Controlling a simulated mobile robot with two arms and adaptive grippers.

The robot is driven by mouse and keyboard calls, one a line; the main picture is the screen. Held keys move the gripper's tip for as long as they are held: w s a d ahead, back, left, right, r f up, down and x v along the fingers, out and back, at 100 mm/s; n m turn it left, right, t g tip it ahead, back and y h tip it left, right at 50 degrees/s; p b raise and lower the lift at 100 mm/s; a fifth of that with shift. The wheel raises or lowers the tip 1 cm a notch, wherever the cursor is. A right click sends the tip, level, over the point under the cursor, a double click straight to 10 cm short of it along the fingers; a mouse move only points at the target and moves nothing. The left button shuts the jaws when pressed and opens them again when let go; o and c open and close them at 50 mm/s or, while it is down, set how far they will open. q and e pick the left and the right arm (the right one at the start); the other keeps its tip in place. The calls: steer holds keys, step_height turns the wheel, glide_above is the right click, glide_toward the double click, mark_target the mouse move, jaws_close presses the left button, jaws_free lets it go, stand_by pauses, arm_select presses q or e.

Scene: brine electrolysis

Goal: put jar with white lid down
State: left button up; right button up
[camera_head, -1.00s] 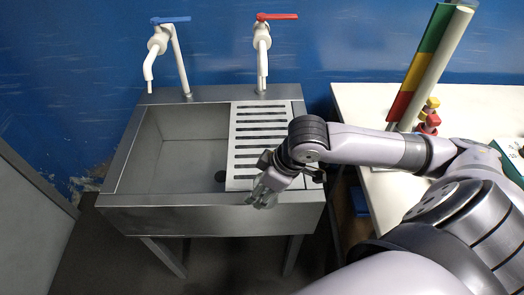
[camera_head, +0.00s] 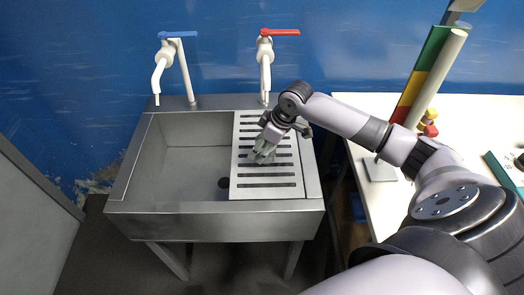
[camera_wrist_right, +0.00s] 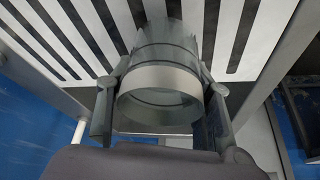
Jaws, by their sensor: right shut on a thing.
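My right gripper (camera_head: 264,148) is over the white slotted drainboard on the right of the sink. In the right wrist view, its two fingers (camera_wrist_right: 160,100) are shut on the sides of the jar (camera_wrist_right: 165,45), a see-through grey cylinder. A pale band (camera_wrist_right: 160,82) rings the jar's end nearest the wrist camera. The drainboard (camera_head: 262,192) shows as white and dark stripes behind the jar in the wrist view. I cannot tell whether the jar touches the drainboard. My left gripper is not in view.
The sink basin (camera_head: 165,175) left of the drainboard is empty apart from its dark drain. A blue-handled tap (camera_head: 183,70) and a red-handled tap (camera_head: 265,65) stand behind. A white table (camera_head: 365,112) is at the right, with colored items. Much of the drainboard is bare.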

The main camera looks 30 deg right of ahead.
step_height(320, 180, down, 2)
steer(key=shift+f+p, duration=0.15)
steer(key=shift+p, duration=0.15)
steer(key=shift+f, duration=0.15)
steer(key=shift+f, duration=0.1)
steer(key=o, duration=1.3)
steer(key=b+v, duration=0.1)
steer(key=v, duration=1.1)
steer(key=shift+a, duration=0.1)
